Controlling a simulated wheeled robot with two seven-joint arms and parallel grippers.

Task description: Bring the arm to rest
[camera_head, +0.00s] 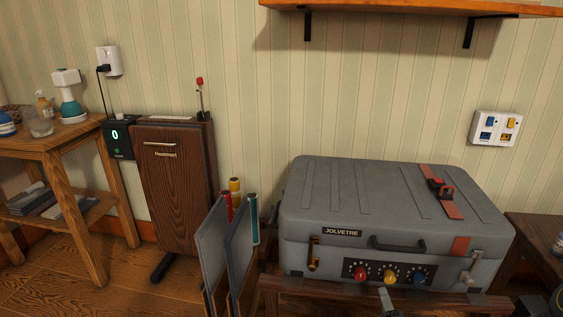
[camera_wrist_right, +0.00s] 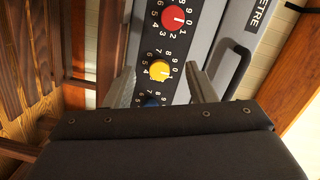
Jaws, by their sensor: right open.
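My right gripper (camera_head: 388,301) shows at the bottom edge of the head view, just below the yellow dial (camera_head: 389,278) on the front of a grey suitcase (camera_head: 330,212). In the right wrist view my right gripper (camera_wrist_right: 160,72) is open, its two grey fingers apart. The yellow dial (camera_wrist_right: 160,70) shows between them, with the blue dial (camera_wrist_right: 151,101) lower and the red dial (camera_wrist_right: 173,18) above. I cannot tell how far the fingers are from the panel. The gripper holds nothing that I can see. My left gripper is not in view.
The suitcase rests on a dark wooden rack (camera_head: 330,288). Upright panels (camera_head: 240,255) stand close on its left, beside a brown wooden cabinet (camera_head: 176,180). A side table (camera_head: 60,146) is at far left. A shelf (camera_head: 410,8) hangs above. A dark table (camera_head: 540,235) stands right.

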